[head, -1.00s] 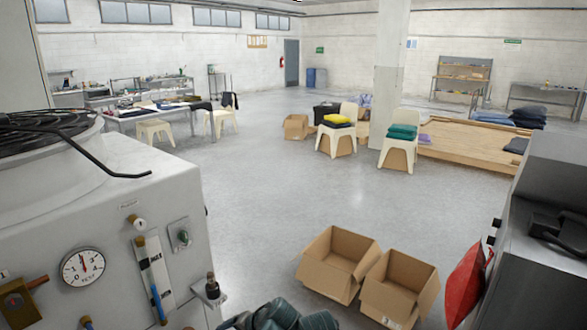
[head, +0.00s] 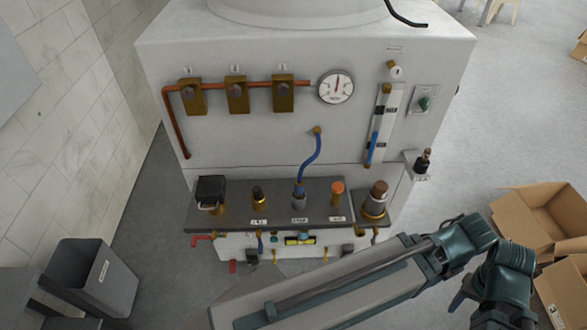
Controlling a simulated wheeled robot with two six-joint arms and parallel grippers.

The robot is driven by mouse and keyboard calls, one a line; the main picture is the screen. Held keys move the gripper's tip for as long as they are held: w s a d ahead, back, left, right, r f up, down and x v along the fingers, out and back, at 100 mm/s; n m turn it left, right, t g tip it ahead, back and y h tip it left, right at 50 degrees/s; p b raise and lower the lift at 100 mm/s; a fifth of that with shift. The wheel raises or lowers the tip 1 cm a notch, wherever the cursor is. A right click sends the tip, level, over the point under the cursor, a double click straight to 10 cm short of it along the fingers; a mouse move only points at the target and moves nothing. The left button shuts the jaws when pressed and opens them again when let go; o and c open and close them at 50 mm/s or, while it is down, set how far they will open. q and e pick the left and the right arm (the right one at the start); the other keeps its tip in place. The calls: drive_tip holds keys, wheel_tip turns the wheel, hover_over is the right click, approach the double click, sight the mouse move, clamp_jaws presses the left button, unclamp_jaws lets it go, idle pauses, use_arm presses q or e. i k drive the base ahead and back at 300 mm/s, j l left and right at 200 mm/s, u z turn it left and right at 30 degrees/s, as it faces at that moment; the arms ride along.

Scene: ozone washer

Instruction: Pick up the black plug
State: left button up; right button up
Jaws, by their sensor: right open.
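A small black plug-like piece (head: 424,156) stands upright on a small bracket on the right side of the white machine (head: 250,140). Another black-topped fitting with a brass base (head: 258,195) stands on the dark shelf (head: 320,213) at the machine's front. I cannot tell for certain which one is the black plug. My right gripper (head: 490,312) is at the lower right, below and apart from both pieces. It is open, and its fingertips are hard to make out past my arm's teal joints. My left gripper is not in view.
A black block-shaped fitting (head: 210,190), a blue hose (head: 311,155), an orange-topped fitting (head: 338,193) and a brown-topped one (head: 376,197) share the shelf area. A grey bin (head: 92,278) stands at lower left. Open cardboard boxes (head: 540,215) stand at right.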

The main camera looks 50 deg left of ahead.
sight(257, 190)
drive_tip(key=i+l+u, duration=0.1)
drive_tip(key=u, duration=2.15)
drive_tip(key=k+l+u, duration=0.1)
drive_tip(key=k+l, duration=0.3)
drive_tip(key=k, duration=0.05)
